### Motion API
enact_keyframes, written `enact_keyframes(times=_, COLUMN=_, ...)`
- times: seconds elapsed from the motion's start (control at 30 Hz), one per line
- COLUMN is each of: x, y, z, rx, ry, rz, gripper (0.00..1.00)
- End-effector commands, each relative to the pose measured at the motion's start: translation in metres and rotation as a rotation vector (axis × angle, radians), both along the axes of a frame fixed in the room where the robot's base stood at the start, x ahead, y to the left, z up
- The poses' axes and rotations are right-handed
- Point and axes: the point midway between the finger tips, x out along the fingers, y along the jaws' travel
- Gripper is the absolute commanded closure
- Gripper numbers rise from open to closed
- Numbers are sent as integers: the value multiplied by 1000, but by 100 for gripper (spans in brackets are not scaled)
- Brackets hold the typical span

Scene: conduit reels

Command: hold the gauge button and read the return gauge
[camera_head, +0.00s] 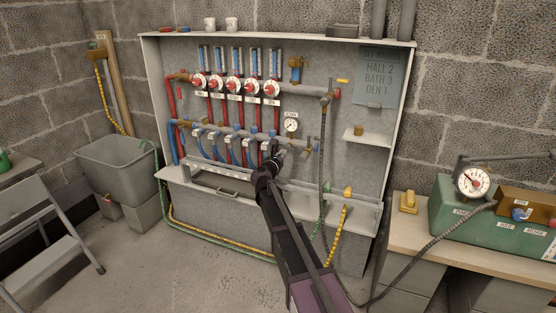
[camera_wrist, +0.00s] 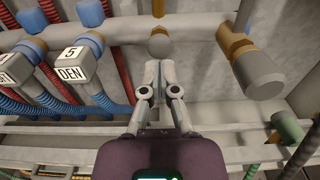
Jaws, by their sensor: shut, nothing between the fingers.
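The small white return gauge (camera_head: 291,125) is mounted on the panel above the lower pipe, with a label over it. Its needle is too small to read. My gripper (camera_head: 279,154) is below and slightly left of the gauge, at the lower pipe. In the wrist view, my gripper (camera_wrist: 160,64) has its fingers together and empty, with tips right at a round grey knob (camera_wrist: 159,45) under the pipe. This may be the gauge button; I cannot tell whether the tips press it. The gauge is out of the wrist view.
A block marked 5 DEN (camera_wrist: 74,66) is left of my fingers. A grey cylinder with a brass collar (camera_wrist: 259,75) is to the right. A rail (camera_wrist: 100,133) runs below. A green test unit (camera_head: 447,218) with a large dial (camera_head: 472,182) sits on the right bench.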

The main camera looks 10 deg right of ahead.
Motion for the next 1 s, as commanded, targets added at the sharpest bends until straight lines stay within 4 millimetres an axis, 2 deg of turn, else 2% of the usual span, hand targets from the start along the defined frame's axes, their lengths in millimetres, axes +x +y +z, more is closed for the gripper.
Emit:
enact_keyframes(times=0.03, x=8, y=-3, z=0, rx=0, ry=0, rz=-1, gripper=100)
enact_keyframes(times=0.2, x=19, y=-10, z=0, rx=0, ry=0, rz=-1, gripper=100)
enact_keyframes(times=0.7, x=24, y=-14, z=0, rx=0, ry=0, rz=0, gripper=100)
enact_keyframes(times=0.9, x=39, y=-22, z=0, rx=0, ry=0, rz=-1, gripper=100)
enact_keyframes(times=1.0, x=40, y=-23, z=0, rx=0, ry=0, rz=0, gripper=100)
